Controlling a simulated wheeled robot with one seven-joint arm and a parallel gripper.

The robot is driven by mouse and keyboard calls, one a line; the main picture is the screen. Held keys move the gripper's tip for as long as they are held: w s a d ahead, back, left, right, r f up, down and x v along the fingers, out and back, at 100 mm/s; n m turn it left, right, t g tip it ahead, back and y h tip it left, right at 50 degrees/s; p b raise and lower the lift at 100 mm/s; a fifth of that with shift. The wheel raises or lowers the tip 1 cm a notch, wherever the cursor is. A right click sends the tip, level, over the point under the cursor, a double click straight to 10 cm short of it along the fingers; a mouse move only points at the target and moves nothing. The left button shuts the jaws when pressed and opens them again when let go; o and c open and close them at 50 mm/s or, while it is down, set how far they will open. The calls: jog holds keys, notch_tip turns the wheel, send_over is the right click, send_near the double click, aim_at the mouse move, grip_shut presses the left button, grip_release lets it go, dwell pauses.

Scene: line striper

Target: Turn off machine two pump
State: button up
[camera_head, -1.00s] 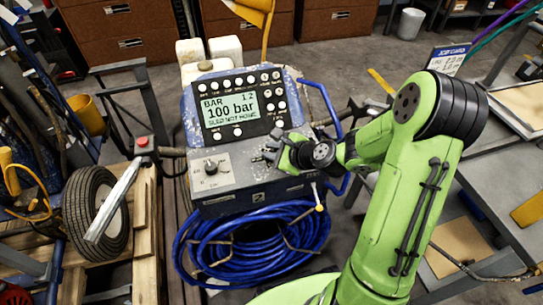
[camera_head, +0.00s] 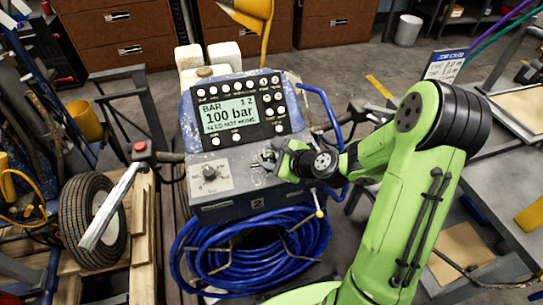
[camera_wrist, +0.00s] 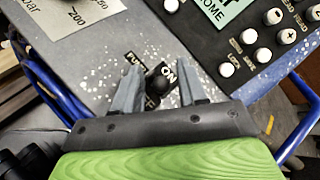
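The machine (camera_head: 270,185), marked 2 on its front, has a blue and grey sloped panel. Its display (camera_head: 228,114) reads 100 bar. My gripper (camera_wrist: 158,76) is open, one finger on each side of the switch, with a visible gap on both sides. In the head view my gripper (camera_head: 268,156) is at the panel's right part and hides most of the switch.
A round dial (camera_head: 209,173) is left of my gripper. A coiled blue hose (camera_head: 250,250) hangs below the panel, and a blue handle (camera_head: 325,110) rises at its right. A wheel (camera_head: 93,220) and pallet are at left, a grey table (camera_head: 500,180) at right.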

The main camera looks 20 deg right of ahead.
jog(key=v, duration=1.5)
jog(key=shift+s+d+r+b, duration=0.2)
jog(key=shift+s+b, duration=0.1)
jog(key=shift+b, duration=0.15)
jog(key=shift+a, duration=0.1)
